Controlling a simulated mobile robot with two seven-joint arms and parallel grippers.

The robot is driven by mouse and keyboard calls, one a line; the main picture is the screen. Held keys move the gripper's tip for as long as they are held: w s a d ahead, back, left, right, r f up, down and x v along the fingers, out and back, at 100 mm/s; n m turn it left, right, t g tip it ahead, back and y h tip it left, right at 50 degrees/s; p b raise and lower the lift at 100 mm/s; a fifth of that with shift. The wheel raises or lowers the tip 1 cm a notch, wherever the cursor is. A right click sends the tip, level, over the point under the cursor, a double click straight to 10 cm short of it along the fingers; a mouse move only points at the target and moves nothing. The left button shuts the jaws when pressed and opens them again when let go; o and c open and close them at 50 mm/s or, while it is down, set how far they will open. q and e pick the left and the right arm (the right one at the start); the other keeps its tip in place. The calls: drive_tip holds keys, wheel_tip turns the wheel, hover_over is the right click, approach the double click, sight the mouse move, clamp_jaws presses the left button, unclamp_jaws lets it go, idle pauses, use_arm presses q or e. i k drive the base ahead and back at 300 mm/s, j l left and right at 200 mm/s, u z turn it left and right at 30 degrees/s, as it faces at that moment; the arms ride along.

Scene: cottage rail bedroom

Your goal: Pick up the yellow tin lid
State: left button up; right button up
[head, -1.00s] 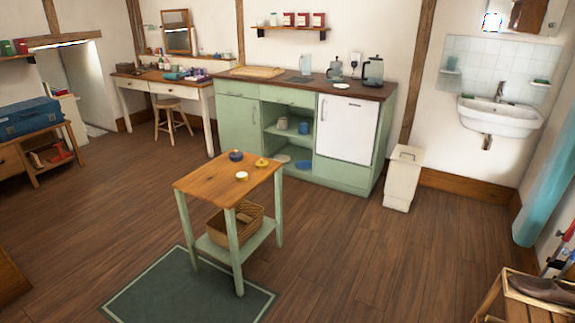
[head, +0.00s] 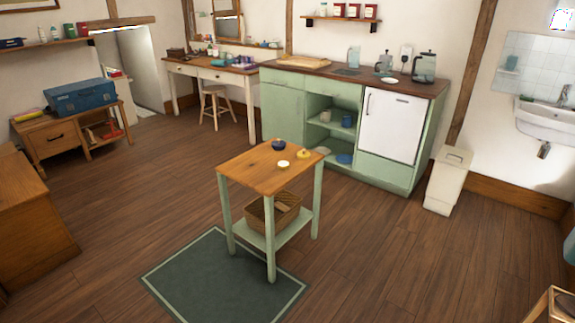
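A small yellow lid-like thing with a knob (head: 303,154) lies on the wooden top of a small green-legged table (head: 258,178), near its back right edge. A dark blue round pot or tin (head: 278,145) stands to its left at the back edge. A small pale cream round thing (head: 283,164) lies in front of them. Neither of my grippers is in view.
A basket (head: 272,213) sits on the table's lower shelf. A dark green rug (head: 222,278) lies under and in front of the table. Green kitchen cabinets (head: 284,112) stand behind it, with a white bin (head: 447,181) at right. The wooden floor around is mostly clear.

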sight(303, 155)
drive_tip(key=u, duration=0.25)
drive_tip(key=i+l+u, duration=0.15)
drive_tip(key=u, duration=0.3)
drive_tip(key=i+l+u, duration=0.25)
drive_tip(key=u, duration=0.15)
drive_tip(key=i+l+u, duration=0.2)
drive_tip(key=l, duration=0.15)
drive_tip(key=i+l+u, duration=0.15)
drive_tip(key=l, duration=0.2)
drive_tip(key=i+l, duration=0.15)
drive_tip(key=l, duration=0.2)
drive_tip(key=i+l, duration=0.2)
drive_tip(key=l, duration=0.2)
drive_tip(key=i+l+u, duration=0.1)
drive_tip(key=l, duration=0.25)
drive_tip(key=i+l, duration=0.25)
drive_tip(key=l, duration=0.15)
drive_tip(key=i+l+u, duration=0.1)
drive_tip(key=l, duration=0.25)
drive_tip(key=i+l, duration=0.2)
drive_tip(key=l, duration=0.2)
drive_tip(key=i+l, duration=0.15)
drive_tip(key=l, duration=0.25)
drive_tip(key=u, duration=0.05)
